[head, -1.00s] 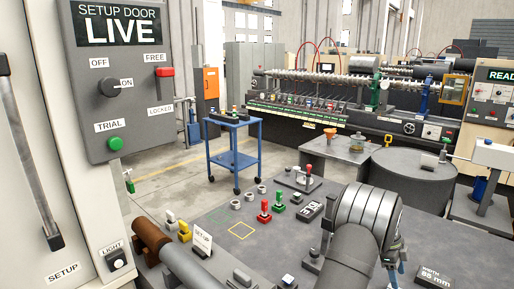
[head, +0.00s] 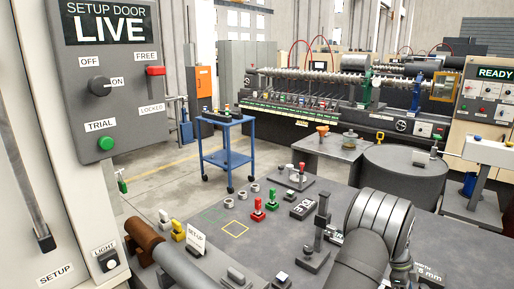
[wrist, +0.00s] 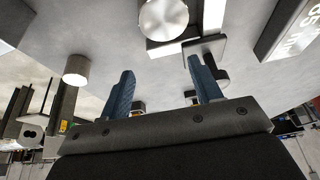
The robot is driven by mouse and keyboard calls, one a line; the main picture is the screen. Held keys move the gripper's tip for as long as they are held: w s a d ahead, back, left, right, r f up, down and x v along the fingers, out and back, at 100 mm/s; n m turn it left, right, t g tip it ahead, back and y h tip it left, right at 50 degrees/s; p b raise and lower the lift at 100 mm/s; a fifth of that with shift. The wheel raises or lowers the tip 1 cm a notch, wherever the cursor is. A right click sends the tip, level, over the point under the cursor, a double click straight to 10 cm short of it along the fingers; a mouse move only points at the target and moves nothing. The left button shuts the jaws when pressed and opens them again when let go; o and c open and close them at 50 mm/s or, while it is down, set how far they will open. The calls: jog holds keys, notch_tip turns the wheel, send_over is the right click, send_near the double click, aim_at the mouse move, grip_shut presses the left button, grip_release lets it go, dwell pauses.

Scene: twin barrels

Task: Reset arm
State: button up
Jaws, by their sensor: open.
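My arm's grey wrist link (head: 378,225) stands over the right part of the dark bench (head: 330,197) in the head view. It hides my gripper there. In the wrist view my gripper (wrist: 162,88) shows two blue fingers spread wide apart, with nothing held between them. A silver round piece (wrist: 163,18) and a dark block with a pale plate lie beyond the fingertips. A second silver cylinder (wrist: 77,68) is to the left of the fingers.
A dark upright post (head: 321,215) stands just left of my arm. Red knobs (head: 258,212) and green knobs, metal rings and a SETUP card (head: 196,242) are on the bench. The setup panel (head: 108,85) reads LIVE. A blue cart (head: 227,155) stands behind.

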jog(key=s+d+r, duration=0.1)
jog(key=s+r, duration=0.4)
jog(key=s, duration=0.4)
jog(key=s+a+n+t, duration=0.1)
jog(key=s+n, duration=0.3)
jog(key=s, duration=0.7)
jog(key=s+a+n+t+h, duration=0.1)
jog(key=s+n, duration=0.4)
jog(key=s, duration=0.6)
jog(key=shift+s+a+t, duration=0.4)
jog(key=shift+a+t, duration=0.2)
jog(key=shift+a, duration=0.15)
